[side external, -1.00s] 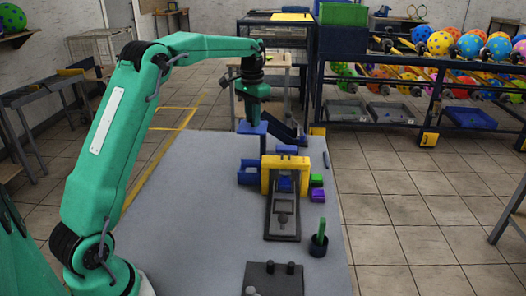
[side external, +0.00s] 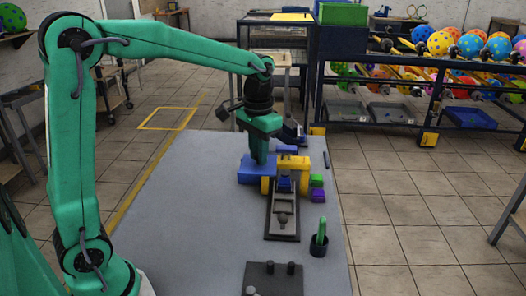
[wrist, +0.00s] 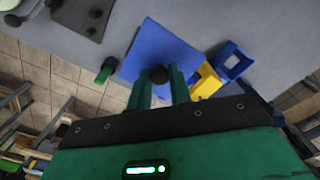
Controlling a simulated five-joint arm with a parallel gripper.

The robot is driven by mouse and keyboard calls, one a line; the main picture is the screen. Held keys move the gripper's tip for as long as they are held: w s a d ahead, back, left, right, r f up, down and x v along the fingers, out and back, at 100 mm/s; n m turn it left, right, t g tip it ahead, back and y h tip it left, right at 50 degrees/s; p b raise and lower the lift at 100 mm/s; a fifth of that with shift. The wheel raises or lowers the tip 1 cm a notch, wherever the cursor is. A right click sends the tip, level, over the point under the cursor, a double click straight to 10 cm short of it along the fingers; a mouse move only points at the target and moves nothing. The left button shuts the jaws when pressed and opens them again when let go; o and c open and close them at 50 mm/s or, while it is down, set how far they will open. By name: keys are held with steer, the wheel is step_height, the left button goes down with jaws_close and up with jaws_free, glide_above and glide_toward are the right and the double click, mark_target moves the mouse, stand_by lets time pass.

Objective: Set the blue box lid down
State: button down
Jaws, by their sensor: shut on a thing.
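The blue box lid (side external: 250,167) is a flat square plate. In the wrist view the lid (wrist: 157,45) shows from above with a dark round knob between my fingertips. My gripper (side external: 259,160), also in the wrist view (wrist: 159,80), is shut on that knob. The lid hangs low beside the yellow part of the press (side external: 291,163). An open blue holder (wrist: 236,62) shows beside the yellow part in the wrist view, clear of the lid's outline. In the side view the lid hides most of it. I cannot tell whether the lid touches anything below.
A grey press base (side external: 282,217) stands in front of the yellow part. Small green and purple blocks (side external: 317,194) lie to its right. A black cup with a green tool (side external: 319,240) stands nearer. The table's left half (side external: 195,200) is clear.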

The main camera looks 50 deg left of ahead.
mark_target(255, 171)
steer(key=s+d, duration=0.1)
steer(key=s, duration=0.1)
steer(key=shift+s+d+f, duration=0.2)
steer(key=shift+s+d, duration=0.1)
steer(key=shift+d, duration=0.1)
step_height(255, 171, down, 8)
steer(key=w+a+f, duration=0.1)
steer(key=a+f, duration=0.1)
steer(key=a, duration=0.1)
steer(key=w+a+f, duration=0.1)
steer(key=a+f, duration=0.1)
steer(key=a, duration=0.2)
steer(key=w+a+f, duration=0.1)
steer(key=a+f, duration=0.2)
steer(key=a, duration=0.1)
steer(key=shift+w+a+f, duration=0.1)
steer(key=shift+w, duration=0.2)
steer(key=shift+f, duration=2)
steer(key=shift+f, duration=0.15)
steer(key=c, duration=1.3)
jaws_free()
